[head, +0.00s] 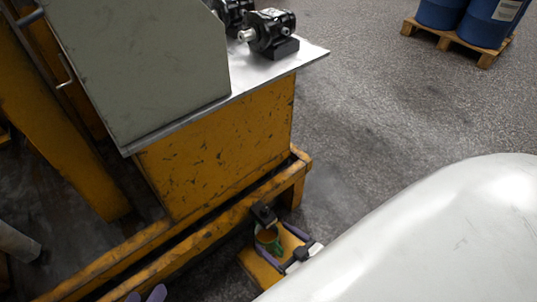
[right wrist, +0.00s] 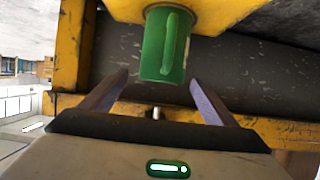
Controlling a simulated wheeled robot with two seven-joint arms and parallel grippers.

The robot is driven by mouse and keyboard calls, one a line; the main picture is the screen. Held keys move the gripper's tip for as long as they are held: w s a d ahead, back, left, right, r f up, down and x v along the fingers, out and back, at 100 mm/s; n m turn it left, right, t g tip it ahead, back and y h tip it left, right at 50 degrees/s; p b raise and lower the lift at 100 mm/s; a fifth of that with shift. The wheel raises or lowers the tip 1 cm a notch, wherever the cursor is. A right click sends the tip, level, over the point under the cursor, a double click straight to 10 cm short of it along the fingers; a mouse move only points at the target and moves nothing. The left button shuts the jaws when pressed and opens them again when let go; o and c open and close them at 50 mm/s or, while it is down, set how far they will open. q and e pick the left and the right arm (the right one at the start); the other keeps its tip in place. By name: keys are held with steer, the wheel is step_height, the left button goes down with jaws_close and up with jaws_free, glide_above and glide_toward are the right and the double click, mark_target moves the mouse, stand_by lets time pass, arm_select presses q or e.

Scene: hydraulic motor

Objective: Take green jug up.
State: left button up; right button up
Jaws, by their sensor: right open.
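The green jug (head: 275,248) stands on a small yellow platform (head: 257,268) low beside the yellow frame. In the right wrist view, which looks upside down, the jug (right wrist: 153,45) shows with its handle facing the camera. My right gripper (head: 273,236) is open, its purple fingers reaching toward the jug from the lower right. In the right wrist view, the gripper's (right wrist: 158,82) fingertips are spread wide, with the jug ahead and nothing held. Only the purple fingertips of my left gripper (head: 145,295) show at the bottom edge; they are apart and empty.
The yellow frame beam (head: 200,240) runs close beside the jug. Above it, a metal-topped bench (head: 300,58) carries black hydraulic motors (head: 270,33) and a grey cabinet (head: 140,65). Blue barrels (head: 490,20) stand on a pallet at the back right. Open floor lies between.

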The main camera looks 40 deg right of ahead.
mark_target(259, 227)
steer(key=b+x, duration=0.1)
steer(key=x, duration=0.3)
steer(key=shift+a+r, duration=0.1)
steer(key=shift+a, duration=0.05)
steer(key=c, duration=2.1)
arm_select(q)
steer(key=shift+d+r+t+h, duration=0.3)
steer(key=shift+d+r+h, duration=0.15)
steer(key=shift+r, duration=0.35)
arm_select(e)
steer(key=shift+o, duration=0.2)
steer(key=shift+r, duration=0.15)
